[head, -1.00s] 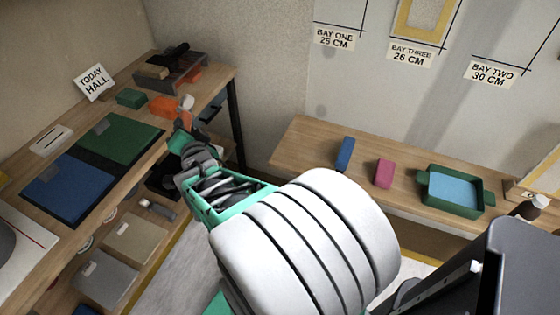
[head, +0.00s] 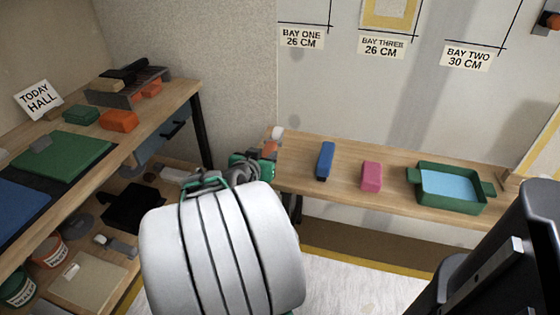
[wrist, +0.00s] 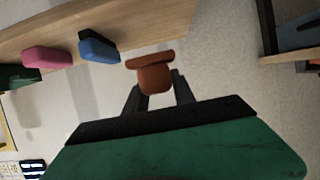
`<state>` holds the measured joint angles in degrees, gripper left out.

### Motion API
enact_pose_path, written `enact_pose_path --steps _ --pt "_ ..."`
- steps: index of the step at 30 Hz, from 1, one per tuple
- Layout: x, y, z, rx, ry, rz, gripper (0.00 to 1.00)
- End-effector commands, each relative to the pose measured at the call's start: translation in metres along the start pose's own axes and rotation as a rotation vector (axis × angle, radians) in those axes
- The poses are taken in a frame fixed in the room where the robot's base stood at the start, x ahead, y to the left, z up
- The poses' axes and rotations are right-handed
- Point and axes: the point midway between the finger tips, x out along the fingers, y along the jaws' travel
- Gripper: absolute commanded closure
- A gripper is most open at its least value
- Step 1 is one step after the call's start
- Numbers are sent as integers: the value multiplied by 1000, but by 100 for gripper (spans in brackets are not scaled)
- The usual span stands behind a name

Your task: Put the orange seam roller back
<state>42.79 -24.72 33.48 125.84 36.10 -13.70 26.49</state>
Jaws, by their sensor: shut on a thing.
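My gripper (head: 264,158) is shut on the orange seam roller (head: 270,148) at the left end of the wall bench. The roller's pale wheel (head: 278,132) points up and away from the jaws. In the wrist view the roller's orange-brown handle (wrist: 154,78) sits between the two dark fingers of my gripper (wrist: 157,95). My white arm link hides part of the gripper in the head view.
The wall bench (head: 400,197) carries a blue block (head: 325,160), a pink block (head: 371,176) and a green water tray (head: 450,202). The left bench holds a dark rack (head: 125,97), an orange block (head: 118,120) and a green block (head: 81,115). Bare wood shows between the blocks.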

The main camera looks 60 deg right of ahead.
Motion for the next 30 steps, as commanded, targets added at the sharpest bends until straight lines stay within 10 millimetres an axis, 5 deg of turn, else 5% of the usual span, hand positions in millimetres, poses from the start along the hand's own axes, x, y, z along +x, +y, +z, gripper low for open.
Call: enact_pose_path --steps 13,22,30 --pt "129 -1 28 1 -1 2 100" --pt "164 -3 51 0 -1 0 100" --pt "168 -3 64 2 1 -1 100"
